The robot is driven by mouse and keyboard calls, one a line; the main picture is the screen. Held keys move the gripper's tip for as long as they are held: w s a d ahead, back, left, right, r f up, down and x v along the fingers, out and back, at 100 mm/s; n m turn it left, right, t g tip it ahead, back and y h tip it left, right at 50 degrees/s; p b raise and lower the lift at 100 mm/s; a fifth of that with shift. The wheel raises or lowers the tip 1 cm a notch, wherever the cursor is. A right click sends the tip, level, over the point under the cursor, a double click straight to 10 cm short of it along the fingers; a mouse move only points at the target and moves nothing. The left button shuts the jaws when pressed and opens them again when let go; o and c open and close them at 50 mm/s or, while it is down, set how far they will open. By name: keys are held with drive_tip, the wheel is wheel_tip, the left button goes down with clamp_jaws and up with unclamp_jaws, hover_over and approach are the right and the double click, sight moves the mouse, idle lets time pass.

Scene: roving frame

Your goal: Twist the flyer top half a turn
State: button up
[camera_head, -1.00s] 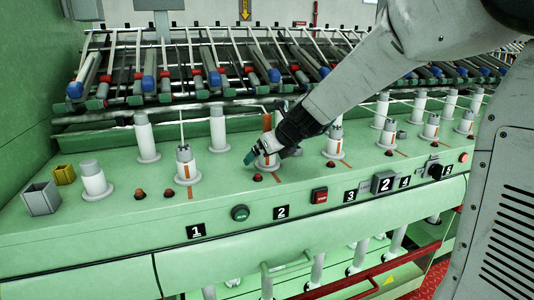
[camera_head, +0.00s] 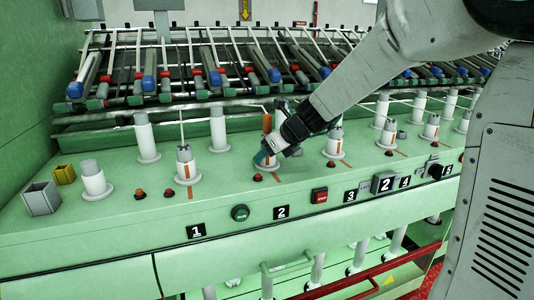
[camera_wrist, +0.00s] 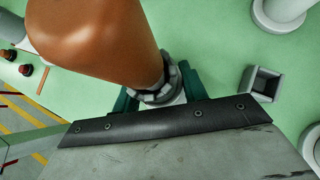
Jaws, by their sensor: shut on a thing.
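My gripper (camera_head: 264,158) is at station 2 on the green bench, angled down from the upper right. In the wrist view its green fingers (camera_wrist: 158,90) are shut on the grey notched flyer top (camera_wrist: 168,86), one finger on each side. A large orange-brown rounded body (camera_wrist: 95,35) joins the notched piece and fills the upper left of that view. An orange part (camera_head: 267,122) also shows just above my gripper in the head view. The gripper hides the flyer top there, so its turn angle cannot be told.
A similar flyer (camera_head: 185,158) stands left at station 1, with a white post (camera_head: 218,130) behind. A grey box (camera_head: 41,198) and yellow box (camera_head: 64,174) sit far left. A red button (camera_head: 258,178) is close below my gripper. Bobbin racks (camera_head: 150,82) lie behind.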

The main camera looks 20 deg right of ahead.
drive_tip(key=shift+m+t+h, duration=0.5)
drive_tip(key=shift+m+h, duration=0.9)
drive_tip(key=shift+m, duration=0.4)
drive_tip(key=o, duration=1.8)
drive_tip(key=shift+c, duration=0.2)
drive_tip(key=shift+y, duration=0.3)
